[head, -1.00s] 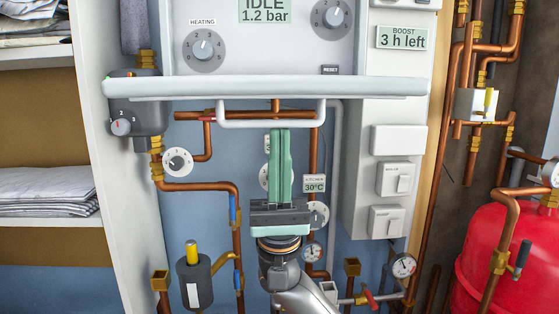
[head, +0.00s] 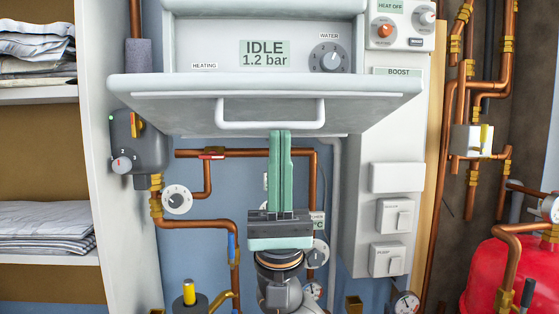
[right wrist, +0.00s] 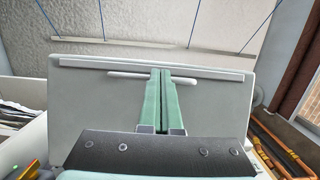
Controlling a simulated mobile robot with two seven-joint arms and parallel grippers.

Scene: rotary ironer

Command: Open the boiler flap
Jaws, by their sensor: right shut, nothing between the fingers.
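The white boiler flap (head: 175,108) juts out from the boiler front in the head view, hanging down from the panel, with its lower face turned toward me. Its white bar handle (head: 236,126) is at the middle of that face. My right gripper (head: 280,133) is shut and empty, with its green fingers pointing up and their tips just under the handle. In the right wrist view the flap (right wrist: 95,95) fills the middle and the fingers (right wrist: 160,70) cross in front of the handle (right wrist: 127,77). I cannot tell whether they touch it. My left gripper is out of view.
The boiler panel (head: 210,45) has a display and dials behind the flap. Copper pipes (head: 200,225) and valves run below, near my right arm. A switch column (head: 380,150) stands right, a shelf with folded cloth (head: 40,225) left, and a red tank (head: 490,270) far right.

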